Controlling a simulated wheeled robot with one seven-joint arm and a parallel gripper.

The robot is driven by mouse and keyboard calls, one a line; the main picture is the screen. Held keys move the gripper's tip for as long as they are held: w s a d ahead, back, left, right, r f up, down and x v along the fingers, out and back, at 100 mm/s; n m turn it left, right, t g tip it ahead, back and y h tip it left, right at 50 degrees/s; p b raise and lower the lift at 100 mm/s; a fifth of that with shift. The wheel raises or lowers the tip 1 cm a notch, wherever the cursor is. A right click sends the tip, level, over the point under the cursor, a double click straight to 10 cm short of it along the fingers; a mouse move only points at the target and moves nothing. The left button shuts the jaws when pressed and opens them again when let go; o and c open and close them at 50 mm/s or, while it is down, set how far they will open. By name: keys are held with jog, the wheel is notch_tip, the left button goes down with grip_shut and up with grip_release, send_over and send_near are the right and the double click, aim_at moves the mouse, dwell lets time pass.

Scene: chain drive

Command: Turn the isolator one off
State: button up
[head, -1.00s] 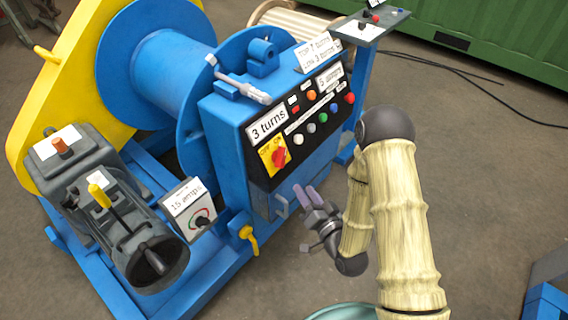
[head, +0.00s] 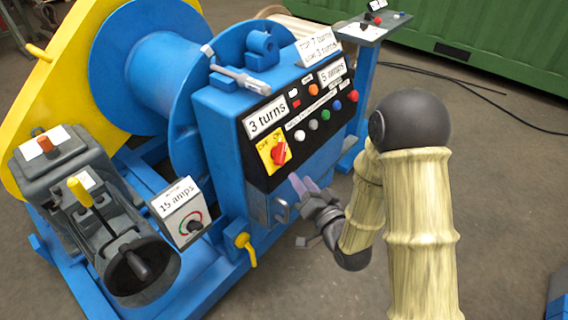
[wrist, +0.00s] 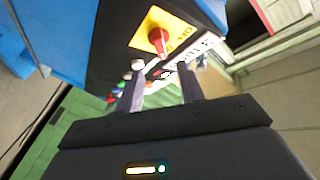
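The isolator is a red rotary knob (head: 279,153) on a yellow plate (head: 265,149) marked OFF and ON, at the lower left of the black control panel. In the head view its handle looks tilted towards the ON side, though the exact setting is hard to read. My gripper (head: 304,184) is below and right of the knob, in front of the blue cabinet, fingers pointing up towards the panel. In the wrist view the red knob (wrist: 158,40) lies beyond the fingertips. The gripper's two fingers (wrist: 160,92) are apart, with nothing held and no contact seen.
The black panel (head: 318,128) carries several coloured buttons beside the isolator. A handle (head: 281,211) and a yellow valve lever (head: 246,247) stick out low on the cabinet. A 15 amps dial box (head: 180,210) stands left. Open floor (head: 480,130) lies right.

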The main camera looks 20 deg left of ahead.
aim_at(284, 156)
jog(key=b+x, duration=0.4)
jog(key=x, duration=0.7)
grip_shut()
